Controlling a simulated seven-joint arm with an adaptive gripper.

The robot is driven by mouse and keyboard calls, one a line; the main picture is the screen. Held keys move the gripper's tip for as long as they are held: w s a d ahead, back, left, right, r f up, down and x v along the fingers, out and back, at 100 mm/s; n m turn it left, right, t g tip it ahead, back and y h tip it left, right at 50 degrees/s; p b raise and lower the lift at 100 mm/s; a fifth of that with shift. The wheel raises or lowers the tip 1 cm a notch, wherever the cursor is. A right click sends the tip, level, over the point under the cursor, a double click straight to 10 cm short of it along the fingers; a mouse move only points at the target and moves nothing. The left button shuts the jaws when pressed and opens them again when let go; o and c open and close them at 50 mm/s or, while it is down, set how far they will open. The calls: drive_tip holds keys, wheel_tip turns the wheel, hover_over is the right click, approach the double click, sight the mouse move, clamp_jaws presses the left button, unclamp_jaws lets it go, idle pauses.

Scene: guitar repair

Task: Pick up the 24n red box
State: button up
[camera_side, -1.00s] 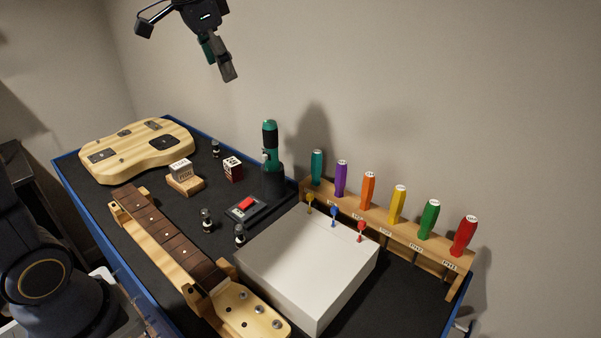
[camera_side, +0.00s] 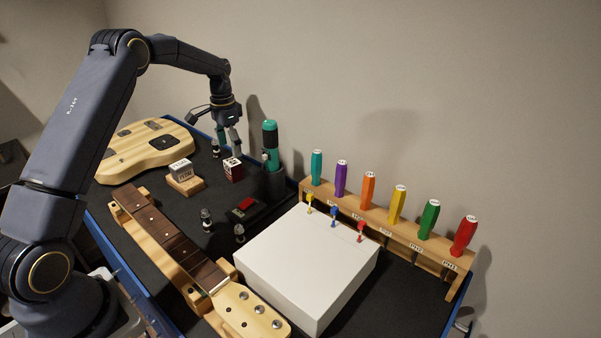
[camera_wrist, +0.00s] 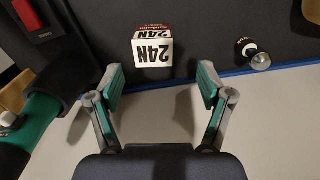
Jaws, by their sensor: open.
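The 24N red box (camera_side: 232,169) is a small dark red block with a white label, standing on the black bench mat. In the wrist view the box (camera_wrist: 153,52) shows its white "24N" label upside down, ahead of and between my fingertips. My gripper (camera_side: 229,148) is above and just behind the box in the side view. In the wrist view my gripper (camera_wrist: 160,76) has its two green-padded fingers spread wide, with nothing between them. The fingers appear apart from the box.
A green-and-black tool (camera_side: 270,146) stands upright close right of the box. A small dark bottle (camera_side: 215,149) is behind left. A white-labelled block (camera_side: 181,168) on a wooden stand is to the left. A red switch (camera_side: 246,204) lies in front.

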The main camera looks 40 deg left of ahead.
sight(233, 161)
wheel_tip(233, 161, down, 3)
drive_tip(key=shift+f, duration=0.1)
drive_tip(key=f, duration=0.5)
drive_tip(key=shift+d, duration=0.4)
drive_tip(key=c, duration=1.3)
drive_tip(key=shift+r, duration=0.1)
drive_tip(key=shift+c, duration=0.2)
